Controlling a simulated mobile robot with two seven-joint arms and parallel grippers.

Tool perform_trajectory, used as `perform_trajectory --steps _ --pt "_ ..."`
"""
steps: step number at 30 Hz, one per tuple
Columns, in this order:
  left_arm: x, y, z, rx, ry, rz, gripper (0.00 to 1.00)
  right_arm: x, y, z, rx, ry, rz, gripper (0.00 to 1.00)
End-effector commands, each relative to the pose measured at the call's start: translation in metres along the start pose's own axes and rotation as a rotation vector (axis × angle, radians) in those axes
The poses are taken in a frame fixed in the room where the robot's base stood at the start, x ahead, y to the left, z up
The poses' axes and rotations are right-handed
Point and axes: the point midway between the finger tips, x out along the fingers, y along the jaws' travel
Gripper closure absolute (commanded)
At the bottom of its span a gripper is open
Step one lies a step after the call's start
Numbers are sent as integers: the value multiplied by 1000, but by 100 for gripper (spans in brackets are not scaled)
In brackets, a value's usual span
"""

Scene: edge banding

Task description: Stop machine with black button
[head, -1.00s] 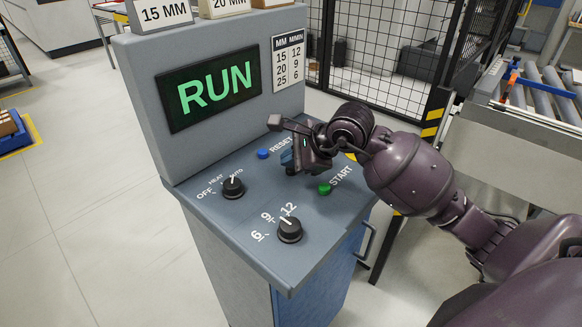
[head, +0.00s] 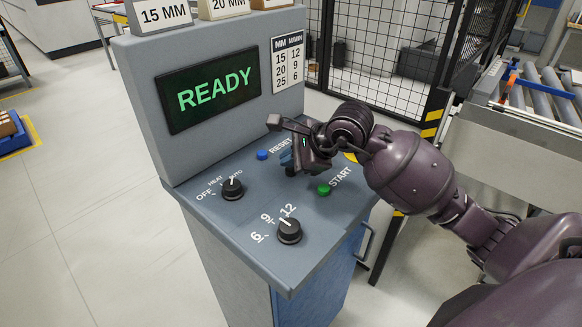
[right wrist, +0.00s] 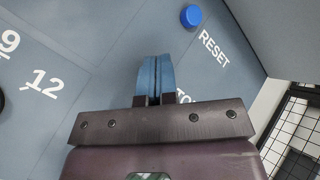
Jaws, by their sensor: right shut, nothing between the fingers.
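The grey control panel (head: 262,195) has a display (head: 210,88) that reads READY in green. My right gripper (head: 288,163) is over the panel, between the blue RESET button (head: 262,155) and the green START button (head: 324,189). It is shut, with its blue fingertips together and pointing down at the panel. The right wrist view also shows the closed fingertips (right wrist: 155,70), near the RESET button (right wrist: 191,16) and a partly covered label. The black button is hidden, or cannot be told from the dark gripper parts. My left gripper is not in view.
An OFF/HEAT/AUTO knob (head: 232,188) and a 6/9/12 knob (head: 289,230) stand on the panel's left and front. A yellow part (head: 350,157) shows behind my gripper. A roller conveyor (head: 545,95) and a mesh fence (head: 385,45) are beyond.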

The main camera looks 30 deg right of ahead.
Motion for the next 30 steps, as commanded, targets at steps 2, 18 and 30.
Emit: perform_trajectory --steps 2,18,30 --pt "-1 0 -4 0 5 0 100 -4 -3 3 -1 -1 -2 100" --pt "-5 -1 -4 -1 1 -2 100 -9 -6 6 -1 -1 -1 100" --pt "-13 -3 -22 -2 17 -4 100 -31 -22 22 -2 -1 -3 100"
